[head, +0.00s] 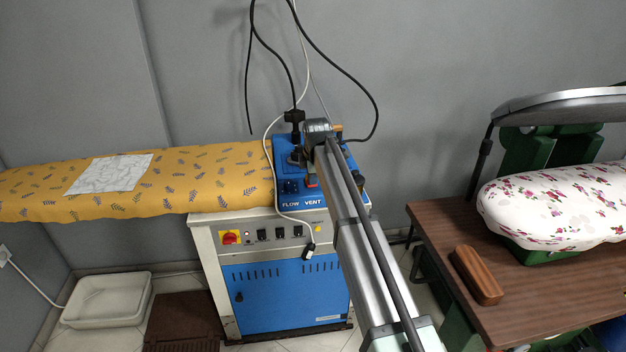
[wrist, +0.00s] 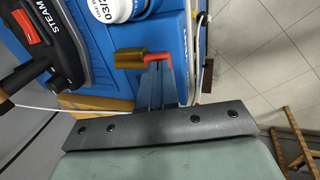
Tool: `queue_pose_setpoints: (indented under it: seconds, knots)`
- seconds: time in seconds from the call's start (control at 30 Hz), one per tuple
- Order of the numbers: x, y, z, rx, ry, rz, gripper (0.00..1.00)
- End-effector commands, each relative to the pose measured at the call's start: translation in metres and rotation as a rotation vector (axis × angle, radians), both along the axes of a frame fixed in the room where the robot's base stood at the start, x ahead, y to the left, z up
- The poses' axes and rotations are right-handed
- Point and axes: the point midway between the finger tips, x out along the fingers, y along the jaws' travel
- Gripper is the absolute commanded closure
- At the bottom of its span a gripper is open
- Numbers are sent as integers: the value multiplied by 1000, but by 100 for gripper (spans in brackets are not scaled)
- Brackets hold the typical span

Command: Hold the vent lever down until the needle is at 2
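A blue steam unit top (head: 290,170) is marked FLOW and VENT in the head view. A small red-orange piece (head: 311,183) shows above the VENT label; I cannot tell whether it is the lever. In the wrist view, my gripper (wrist: 155,66) has its narrow fingers close together, beside a red and brass-coloured piece (wrist: 128,60) that may be the vent lever's handle. I cannot tell whether they touch. No needle reading is visible.
A black steam iron (wrist: 45,45) sits left of my gripper in the wrist view. A yellow ironing board (head: 200,180) extends left of the unit. A brown table (head: 540,290) with a wooden block (head: 478,275) stands right. Cables hang above the unit.

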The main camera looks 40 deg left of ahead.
Motion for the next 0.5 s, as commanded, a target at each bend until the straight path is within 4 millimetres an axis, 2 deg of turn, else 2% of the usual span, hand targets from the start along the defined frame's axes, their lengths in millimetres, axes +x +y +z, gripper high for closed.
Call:
queue_pose_setpoints:
  seconds: [0.5]
  knots:
    - [0, 0, 6, -1, 1, 0, 100]
